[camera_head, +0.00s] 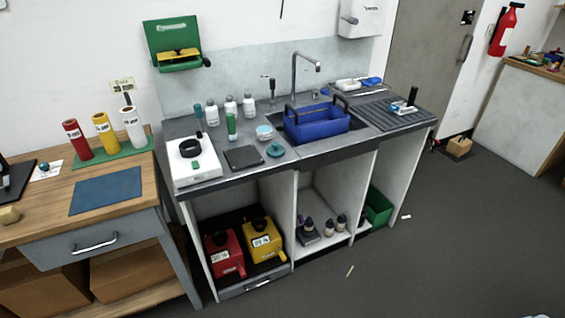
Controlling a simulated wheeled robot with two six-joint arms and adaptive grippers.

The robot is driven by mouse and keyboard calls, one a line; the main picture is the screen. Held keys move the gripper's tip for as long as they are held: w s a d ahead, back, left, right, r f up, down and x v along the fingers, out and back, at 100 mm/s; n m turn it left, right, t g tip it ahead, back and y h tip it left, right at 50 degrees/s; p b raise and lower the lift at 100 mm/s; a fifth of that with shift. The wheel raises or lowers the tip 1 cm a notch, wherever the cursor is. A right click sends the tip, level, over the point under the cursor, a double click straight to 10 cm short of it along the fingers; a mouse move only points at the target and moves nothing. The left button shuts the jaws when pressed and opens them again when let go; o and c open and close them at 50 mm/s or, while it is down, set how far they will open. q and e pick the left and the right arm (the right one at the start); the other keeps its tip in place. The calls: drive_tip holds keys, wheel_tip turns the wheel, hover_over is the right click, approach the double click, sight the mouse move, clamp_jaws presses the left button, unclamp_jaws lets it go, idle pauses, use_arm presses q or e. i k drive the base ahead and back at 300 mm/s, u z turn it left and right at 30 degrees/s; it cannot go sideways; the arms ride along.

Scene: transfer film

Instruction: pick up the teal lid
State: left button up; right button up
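The teal lid (275,150) lies on the grey counter near its front edge. It is a small round disc with what looks like a raised knob. A small round container (265,132), whitish with a light blue top, stands just behind it, apart from it. A flat dark square pad (243,157) lies to the left of the lid. Neither of my grippers shows in the head view.
A blue tub (318,124) with dark handles sits in the sink area to the right. A white device (193,168) stands on the left. A green bottle (231,126) and several white bottles stand behind. Floor in front is mostly clear.

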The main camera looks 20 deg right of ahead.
sight(275, 150)
drive_tip(key=u, duration=0.65)
drive_tip(key=i, duration=1.5)
drive_tip(key=z, duration=0.45)
